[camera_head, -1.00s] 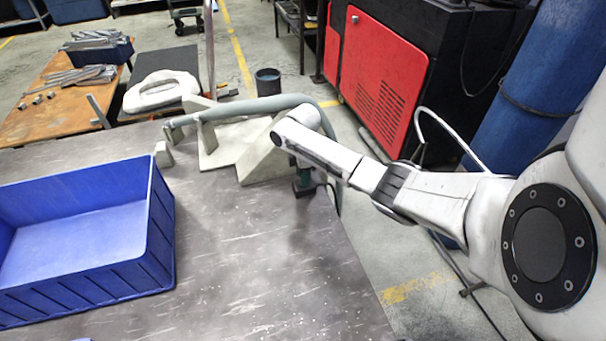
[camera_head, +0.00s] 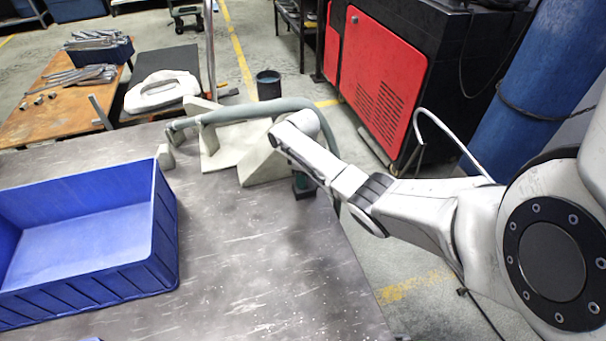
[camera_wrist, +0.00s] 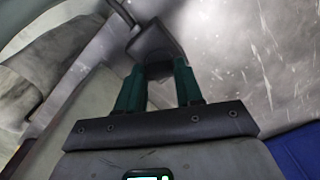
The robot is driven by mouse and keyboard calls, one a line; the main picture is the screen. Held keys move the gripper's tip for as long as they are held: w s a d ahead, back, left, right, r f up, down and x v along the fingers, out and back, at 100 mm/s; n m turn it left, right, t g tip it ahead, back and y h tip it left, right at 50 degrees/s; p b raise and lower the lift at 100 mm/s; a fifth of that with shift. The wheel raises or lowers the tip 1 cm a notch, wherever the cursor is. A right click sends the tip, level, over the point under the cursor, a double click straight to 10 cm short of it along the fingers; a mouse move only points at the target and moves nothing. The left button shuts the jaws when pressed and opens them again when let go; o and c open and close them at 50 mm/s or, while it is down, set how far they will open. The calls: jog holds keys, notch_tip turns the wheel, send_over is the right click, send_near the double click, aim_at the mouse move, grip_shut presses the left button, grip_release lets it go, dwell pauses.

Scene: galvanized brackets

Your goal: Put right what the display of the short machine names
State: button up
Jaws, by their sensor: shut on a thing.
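My gripper (camera_wrist: 158,76) shows in the wrist view with two green fingers closed around a dark grey paddle-shaped piece (camera_wrist: 152,43) with a thin stem. What this piece is I cannot tell. In the head view my gripper (camera_head: 303,188) is small, low over the right edge of the bench beside a pale wedge-shaped block (camera_head: 262,163), and mostly hidden by my arm. At the bottom of the wrist view a small dark unit with a lit display (camera_wrist: 148,177) is cut off; its text cannot be read. No machine with a readable display shows in the head view.
A blue bin (camera_head: 165,225) stands on the grey bench (camera_head: 270,290) at left. A thick grey-green hose (camera_head: 240,112) arches over the pale blocks at the back. A red-and-black cabinet (camera_head: 375,80) stands beyond. The bench front right is clear.

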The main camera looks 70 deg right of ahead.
jog(key=m+p, duration=0.1)
jog(key=m, duration=0.4)
jog(key=shift+m, duration=0.3)
jog(key=m, duration=0.6)
jog(key=shift+m, duration=0.3)
jog(key=o, duration=1.1)
jog(key=shift+c, duration=0.2)
notch_tip(320, 180, up, 11)
jog(key=shift+p, duration=0.3)
jog(key=shift+f, duration=0.1)
